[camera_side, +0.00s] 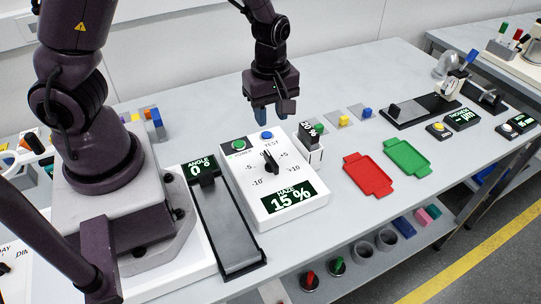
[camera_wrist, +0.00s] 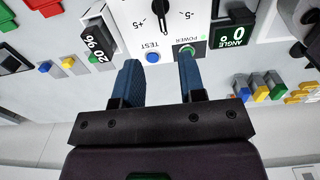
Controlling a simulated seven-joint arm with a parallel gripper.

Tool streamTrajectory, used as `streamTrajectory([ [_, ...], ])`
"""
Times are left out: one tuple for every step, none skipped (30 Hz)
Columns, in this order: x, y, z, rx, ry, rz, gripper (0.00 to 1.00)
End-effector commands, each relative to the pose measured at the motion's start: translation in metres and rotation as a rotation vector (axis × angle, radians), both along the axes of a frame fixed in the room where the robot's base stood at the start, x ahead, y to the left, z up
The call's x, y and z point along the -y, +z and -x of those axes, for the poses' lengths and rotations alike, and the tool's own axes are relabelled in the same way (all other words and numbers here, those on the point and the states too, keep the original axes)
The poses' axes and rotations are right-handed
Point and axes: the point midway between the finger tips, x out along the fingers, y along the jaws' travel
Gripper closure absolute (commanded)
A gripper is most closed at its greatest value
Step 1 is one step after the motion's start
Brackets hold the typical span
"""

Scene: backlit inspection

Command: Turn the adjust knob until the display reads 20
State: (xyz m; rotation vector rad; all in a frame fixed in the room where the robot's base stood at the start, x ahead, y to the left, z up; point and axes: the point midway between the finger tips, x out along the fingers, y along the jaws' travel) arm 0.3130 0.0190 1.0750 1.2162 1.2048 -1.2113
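The white haze meter box (camera_side: 313,197) stands on the bench in the middle of the side view. Its display (camera_side: 287,198) reads HAZE 15 %. The black adjust knob (camera_side: 271,162) sits on its top, among marks from -10 to +10, its pointer near 0. In the wrist view the knob (camera_wrist: 164,20) is partly cut off at the top edge. My gripper (camera_side: 270,112) is above the box's back edge, apart from the knob. In the wrist view its blue fingertips (camera_wrist: 158,82) are spread with nothing between them.
A green POWER button (camera_side: 239,145) and blue TEST button (camera_side: 266,135) are behind the knob. A 20 % block (camera_side: 308,134) stands close right. The ANGLE 0° device (camera_side: 236,235) is left. Red (camera_side: 367,174) and green (camera_side: 407,158) trays lie right.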

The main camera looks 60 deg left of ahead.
Motion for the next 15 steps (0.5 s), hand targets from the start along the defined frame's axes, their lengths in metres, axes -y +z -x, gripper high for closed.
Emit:
streamTrajectory([
  [0.000,-0.003,0.000,-0.002,0.010,-0.001,0.63],
  [-0.001,-0.006,0.001,-0.003,0.013,-0.001,0.63],
  [-0.001,-0.010,0.001,-0.005,0.014,0.000,0.63],
  [-0.001,-0.014,0.001,-0.006,0.013,0.000,0.63],
  [-0.001,-0.019,0.001,-0.006,0.013,-0.001,0.63],
  [-0.001,-0.026,0.002,-0.008,0.013,-0.001,0.63],
  [-0.001,-0.032,0.002,-0.008,0.014,-0.001,0.63],
  [-0.001,-0.038,0.002,-0.009,0.013,0.000,0.63],
  [-0.001,-0.047,0.002,-0.010,0.013,0.000,0.63],
  [-0.001,-0.054,0.002,-0.009,0.014,0.000,0.63],
  [-0.001,-0.060,0.002,-0.010,0.012,0.000,0.63],
  [-0.001,-0.069,0.002,-0.010,0.013,0.001,0.63],
  [-0.001,-0.075,0.002,-0.009,0.012,0.000,0.63],
  [-0.001,-0.081,0.002,-0.009,0.013,0.002,0.63],
  [-0.001,-0.089,0.002,-0.008,0.011,0.001,0.63],
])
